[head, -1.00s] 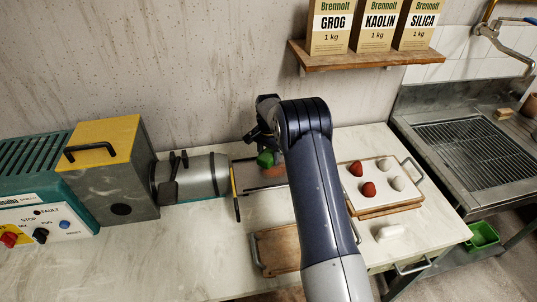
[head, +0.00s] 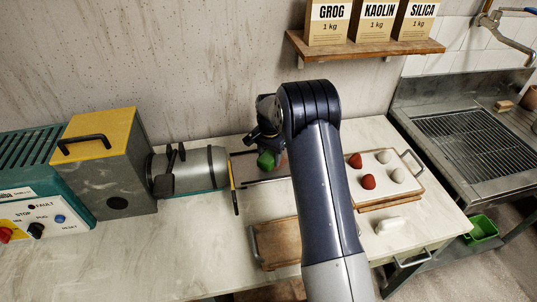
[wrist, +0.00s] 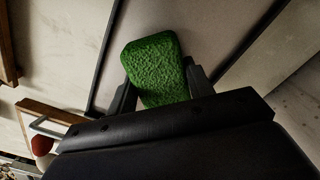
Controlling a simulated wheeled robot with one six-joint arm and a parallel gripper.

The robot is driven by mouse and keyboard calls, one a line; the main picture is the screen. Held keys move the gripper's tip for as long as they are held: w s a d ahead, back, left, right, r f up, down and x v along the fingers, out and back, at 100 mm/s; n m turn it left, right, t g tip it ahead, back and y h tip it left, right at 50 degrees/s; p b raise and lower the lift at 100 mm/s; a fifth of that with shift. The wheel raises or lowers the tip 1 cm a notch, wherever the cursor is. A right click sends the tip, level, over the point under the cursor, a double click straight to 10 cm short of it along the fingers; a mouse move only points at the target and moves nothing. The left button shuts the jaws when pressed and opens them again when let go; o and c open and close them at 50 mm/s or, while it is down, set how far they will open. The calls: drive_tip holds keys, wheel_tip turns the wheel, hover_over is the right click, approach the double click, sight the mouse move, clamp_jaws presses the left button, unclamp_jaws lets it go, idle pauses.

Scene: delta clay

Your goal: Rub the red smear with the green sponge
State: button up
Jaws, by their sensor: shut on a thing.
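My gripper (wrist: 160,85) is shut on the green sponge (wrist: 157,62), which sticks out beyond the fingers in the wrist view. In the head view the sponge (head: 266,160) is over a grey board with dark rails (head: 243,168), just right of the steel barrel. A small reddish-brown patch (head: 283,160) shows beside the sponge, mostly hidden by my arm; I cannot tell if it is the red smear. No red smear shows on the pale surface under the sponge in the wrist view. I cannot tell whether the sponge touches the board.
A machine with a steel barrel (head: 190,170) stands left. A white-topped board (head: 370,195) with red and pale lumps lies right. A wooden board with a handle (head: 274,243) lies in front, a white block (head: 390,225) to the right. The bench's front left is clear.

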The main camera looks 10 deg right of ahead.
sight(272, 162)
drive_tip(key=shift+s+f+b, duration=0.15)
drive_tip(key=shift+s+b, duration=0.4)
drive_tip(key=shift+s, duration=1.25)
drive_tip(key=shift+d, duration=1.05)
drive_tip(key=shift+w+p, duration=0.6)
drive_tip(key=shift+w, duration=2.8)
drive_tip(key=shift+w+r, duration=0.25)
drive_tip(key=shift+w, duration=0.1)
drive_tip(key=shift+c, duration=1.1)
drive_tip(key=shift+w+d+r, duration=0.1)
drive_tip(key=shift+w+d, duration=0.05)
drive_tip(key=shift+d, duration=0.65)
drive_tip(key=shift+c, duration=0.8)
drive_tip(key=shift+s+d+f+b, duration=0.15)
drive_tip(key=shift+s+b, duration=0.1)
drive_tip(key=shift+s, duration=0.25)
drive_tip(key=shift+s+d+f+b, duration=0.1)
drive_tip(key=shift+s+d+b, duration=0.1)
drive_tip(key=shift+s, duration=0.25)
drive_tip(key=shift+s+a+f+b, duration=0.1)
drive_tip(key=shift+s+b, duration=0.35)
drive_tip(key=shift+s, duration=1.05)
drive_tip(key=shift+s+a+b, duration=0.1)
drive_tip(key=shift+s+b, duration=0.35)
drive_tip(key=shift+s, duration=1)
